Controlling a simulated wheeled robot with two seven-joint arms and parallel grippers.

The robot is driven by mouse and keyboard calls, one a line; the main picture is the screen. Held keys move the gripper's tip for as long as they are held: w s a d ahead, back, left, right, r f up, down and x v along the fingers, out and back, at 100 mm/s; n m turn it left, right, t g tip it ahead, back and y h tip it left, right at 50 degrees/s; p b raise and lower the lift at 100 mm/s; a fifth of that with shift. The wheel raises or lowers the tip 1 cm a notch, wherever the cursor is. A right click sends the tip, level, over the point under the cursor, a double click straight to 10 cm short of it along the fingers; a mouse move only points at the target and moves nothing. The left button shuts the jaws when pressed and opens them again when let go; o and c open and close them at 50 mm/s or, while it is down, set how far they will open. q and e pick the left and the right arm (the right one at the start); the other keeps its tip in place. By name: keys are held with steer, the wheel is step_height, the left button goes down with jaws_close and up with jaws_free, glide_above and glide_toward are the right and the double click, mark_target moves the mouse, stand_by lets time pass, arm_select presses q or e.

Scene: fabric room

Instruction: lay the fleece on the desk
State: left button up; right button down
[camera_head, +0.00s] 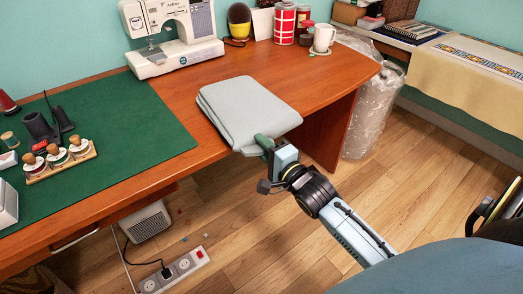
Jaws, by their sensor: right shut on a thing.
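The fleece is a folded grey cloth (245,104). It lies over the front edge of the wooden desk (195,98), with its front part sticking out past the edge. My right gripper (262,143) is at the fleece's near corner and is shut on it. The fingertips are partly hidden by the cloth and the gripper body. I cannot tell whether the fleece rests fully on the desk top or is partly held up. My left gripper is not in view.
A white sewing machine (172,35) stands at the back of the desk. A green mat (110,115) with a stamp rack (60,160) covers the left part. Tins (284,22) and a white mug (323,38) stand at the back right. The desk's right part is clear.

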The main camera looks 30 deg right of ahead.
steer(key=shift+f, duration=0.25)
steer(key=c, duration=1)
jaws_free()
steer(key=shift+c, duration=0.2)
